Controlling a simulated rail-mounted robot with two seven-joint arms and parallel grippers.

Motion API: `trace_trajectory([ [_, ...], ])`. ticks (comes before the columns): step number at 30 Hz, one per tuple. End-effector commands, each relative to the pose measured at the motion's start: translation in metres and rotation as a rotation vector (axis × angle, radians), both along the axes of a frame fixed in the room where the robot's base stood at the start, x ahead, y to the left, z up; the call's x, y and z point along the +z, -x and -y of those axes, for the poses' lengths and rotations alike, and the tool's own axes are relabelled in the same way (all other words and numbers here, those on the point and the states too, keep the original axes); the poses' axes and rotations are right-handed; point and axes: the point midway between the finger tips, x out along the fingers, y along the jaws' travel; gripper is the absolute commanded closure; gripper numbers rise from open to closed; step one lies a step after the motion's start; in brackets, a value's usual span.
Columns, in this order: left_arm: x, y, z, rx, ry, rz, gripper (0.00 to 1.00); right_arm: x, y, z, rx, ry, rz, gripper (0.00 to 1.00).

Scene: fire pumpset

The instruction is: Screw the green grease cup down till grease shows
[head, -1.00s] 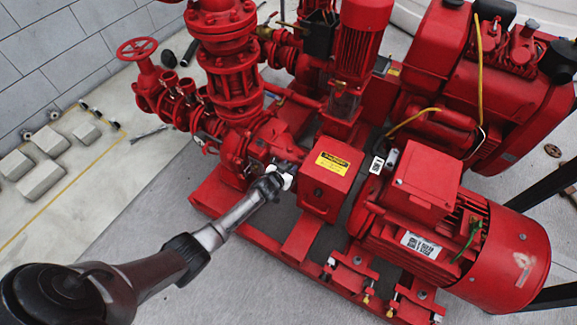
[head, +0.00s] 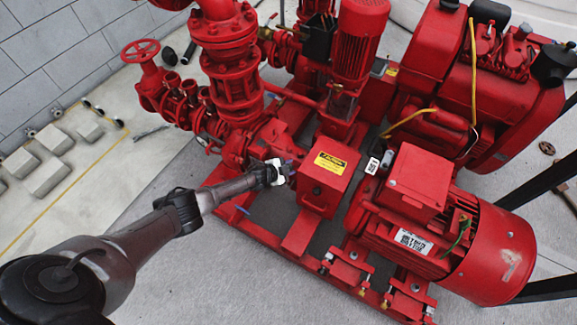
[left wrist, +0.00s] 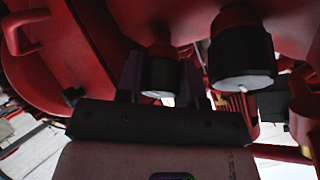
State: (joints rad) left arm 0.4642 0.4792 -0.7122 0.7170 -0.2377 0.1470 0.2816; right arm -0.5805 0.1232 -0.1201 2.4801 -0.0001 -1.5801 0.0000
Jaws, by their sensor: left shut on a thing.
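In the left wrist view a small dark green cup (left wrist: 160,76) with a pale end face sits under a red casting, between my left gripper's two fingers. I take it to be the green grease cup. My left gripper (left wrist: 163,84) is shut on it. In the head view my left gripper (head: 281,171) is at the pump, just left of the red guard box with a yellow label (head: 324,180). The cup is too small to make out there. Whether grease shows cannot be told. My right gripper is not in view.
A larger dark cylinder (left wrist: 241,54) hangs close right of the fingers in the left wrist view. The red motor (head: 450,235), red pipework (head: 230,70) and base frame (head: 275,240) crowd the gripper. Open floor (head: 190,275) lies at the front left.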

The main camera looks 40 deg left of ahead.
Motion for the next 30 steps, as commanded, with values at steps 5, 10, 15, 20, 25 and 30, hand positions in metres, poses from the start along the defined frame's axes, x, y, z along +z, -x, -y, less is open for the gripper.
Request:
trace_trajectory([
  [5, 0.0009, -0.0005, 0.0002, -0.055, -0.055, -0.008, 0.89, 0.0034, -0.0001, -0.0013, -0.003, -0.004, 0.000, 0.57],
  [10, 0.0003, -0.0003, 0.0007, -0.085, -0.083, -0.014, 0.89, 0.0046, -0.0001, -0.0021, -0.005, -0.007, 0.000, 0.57],
  [15, 0.0002, -0.0005, 0.0006, -0.096, -0.094, -0.015, 0.89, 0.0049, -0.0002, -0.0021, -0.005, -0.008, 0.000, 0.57],
  [20, 0.0000, -0.0003, 0.0008, -0.098, -0.096, -0.015, 0.89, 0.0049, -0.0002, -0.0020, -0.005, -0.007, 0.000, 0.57],
  [25, -0.0001, -0.0003, 0.0008, -0.098, -0.095, -0.016, 0.89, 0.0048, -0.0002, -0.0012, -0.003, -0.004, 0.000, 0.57],
  [30, -0.0001, -0.0002, 0.0009, -0.098, -0.095, -0.016, 0.54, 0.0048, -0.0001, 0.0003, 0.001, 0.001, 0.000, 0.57],
])
